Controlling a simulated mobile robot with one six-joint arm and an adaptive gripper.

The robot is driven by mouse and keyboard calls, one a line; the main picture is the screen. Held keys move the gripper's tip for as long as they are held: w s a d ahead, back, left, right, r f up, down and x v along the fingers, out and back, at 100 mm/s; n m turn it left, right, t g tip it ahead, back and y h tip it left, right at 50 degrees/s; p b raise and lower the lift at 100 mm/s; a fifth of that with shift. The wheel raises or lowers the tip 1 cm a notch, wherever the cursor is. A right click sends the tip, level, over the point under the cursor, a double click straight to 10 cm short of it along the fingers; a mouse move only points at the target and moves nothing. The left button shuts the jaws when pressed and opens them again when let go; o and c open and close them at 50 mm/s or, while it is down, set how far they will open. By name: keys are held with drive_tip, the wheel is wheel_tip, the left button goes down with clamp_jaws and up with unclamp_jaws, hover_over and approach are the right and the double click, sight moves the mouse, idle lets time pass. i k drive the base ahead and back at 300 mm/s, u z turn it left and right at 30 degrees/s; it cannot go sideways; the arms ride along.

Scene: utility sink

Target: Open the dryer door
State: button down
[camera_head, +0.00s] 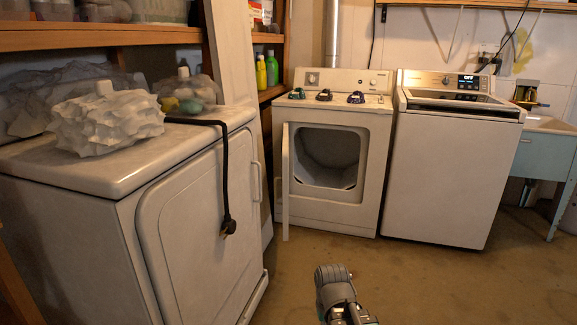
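A white dryer (375,125) stands against the back wall, left of a top-loading washer. Its front opening shows the drum inside. Its door (286,185) stands swung out at the left side of the opening, seen nearly edge-on. A second white front-door machine (130,240) stands close at the left. Its large door (195,225) is shut, with a handle (257,181) at the right edge. A grey, rounded part of my arm (334,285) shows at the bottom centre, apart from both machines. I cannot make out my gripper's fingers.
A dark cord (226,170) hangs over the near machine's door. Bagged items (105,118) lie on its top. The washer (448,165) and a blue sink cabinet (545,165) stand at the right. The brown floor (430,280) is clear in front.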

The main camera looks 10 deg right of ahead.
sight(285, 203)
drive_tip(key=z, duration=0.65)
drive_tip(key=i, duration=1.65)
drive_tip(key=u, duration=0.05)
